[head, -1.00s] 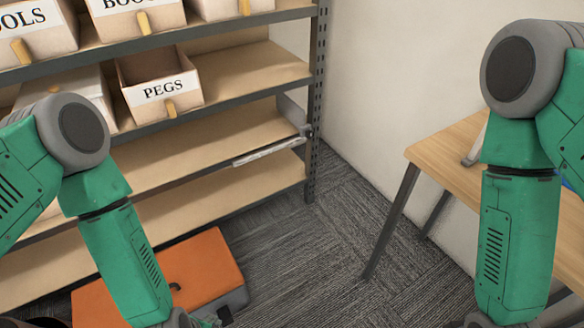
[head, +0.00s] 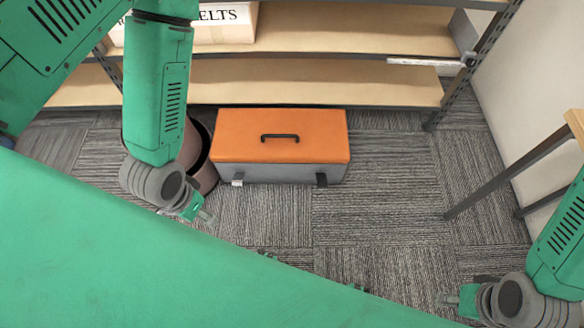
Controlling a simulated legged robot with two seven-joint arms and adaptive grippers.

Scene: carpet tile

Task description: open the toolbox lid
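The toolbox (head: 285,172) stands on the carpet in front of the shelf's lowest board. Its orange lid (head: 310,121) is down on the grey body, with a black handle (head: 280,137) on top. A light latch (head: 238,179) sits at the front left and a dark latch (head: 321,180) at the front right. My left gripper (head: 203,216) is in front and to the left of the toolbox, apart from it. My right gripper (head: 448,300) is low at the right, well away from the toolbox. Neither gripper's finger opening can be made out.
A dark round bin (head: 205,175) stands close to the toolbox's left side, partly behind my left arm. The shelf (head: 300,82) rises behind. A table leg (head: 495,187) is at the right. Carpet (head: 385,200) is clear right of the toolbox. My green body covers the lower left.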

